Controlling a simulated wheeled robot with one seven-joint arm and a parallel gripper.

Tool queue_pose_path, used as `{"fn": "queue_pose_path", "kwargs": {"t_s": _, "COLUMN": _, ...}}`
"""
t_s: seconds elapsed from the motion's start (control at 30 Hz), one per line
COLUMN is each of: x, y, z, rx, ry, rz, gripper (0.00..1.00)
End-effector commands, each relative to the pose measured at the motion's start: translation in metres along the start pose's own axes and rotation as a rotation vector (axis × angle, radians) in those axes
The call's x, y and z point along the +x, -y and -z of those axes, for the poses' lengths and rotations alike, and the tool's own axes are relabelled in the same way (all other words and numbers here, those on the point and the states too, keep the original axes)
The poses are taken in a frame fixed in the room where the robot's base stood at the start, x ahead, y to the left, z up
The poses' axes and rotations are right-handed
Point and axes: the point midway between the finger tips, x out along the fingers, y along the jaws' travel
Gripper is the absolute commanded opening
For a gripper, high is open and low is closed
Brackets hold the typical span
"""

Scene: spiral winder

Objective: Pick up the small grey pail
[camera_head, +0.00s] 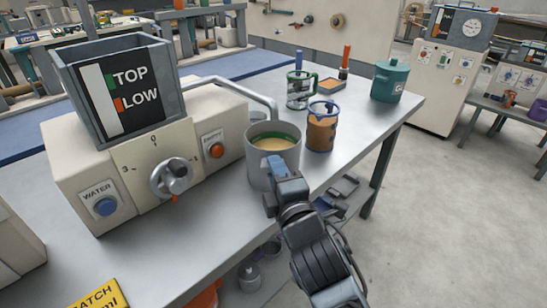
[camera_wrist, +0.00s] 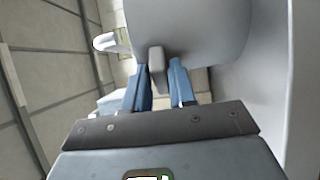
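The small grey pail (camera_head: 262,166) stands upright on the metal table, under the end of the bent pipe. It has a green band inside its rim and tan contents. In the wrist view its pale grey wall (camera_wrist: 200,28) fills the upper middle, and a grey grip tab (camera_wrist: 156,66) sticks out from it. My gripper (camera_head: 279,178) is at the near side of the pail. The contact faces are hidden.
A cream machine (camera_head: 130,170) with a hopper, dial and buttons stands left of the pail. A blue-rimmed jar (camera_head: 321,128) is close at its right, with a green-handled glass mug (camera_head: 299,90) behind. A teal lidded pot (camera_head: 390,80) stands at the table's far right.

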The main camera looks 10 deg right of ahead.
Motion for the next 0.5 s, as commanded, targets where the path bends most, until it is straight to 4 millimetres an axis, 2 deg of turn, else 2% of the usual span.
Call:
{"fn": "queue_pose_path", "kwargs": {"t_s": 0.03, "x": -0.0001, "y": 0.0000, "z": 0.0000, "rx": 0.000, "ry": 0.000, "rz": 0.000, "gripper": 0.20}}
{"fn": "queue_pose_path", "kwargs": {"t_s": 0.23, "x": -0.0001, "y": 0.0000, "z": 0.0001, "rx": 0.000, "ry": 0.000, "rz": 0.000, "gripper": 0.01}}
{"fn": "queue_pose_path", "kwargs": {"t_s": 0.5, "x": -0.0001, "y": 0.0000, "z": 0.0001, "rx": 0.000, "ry": 0.000, "rz": 0.000, "gripper": 0.00}}
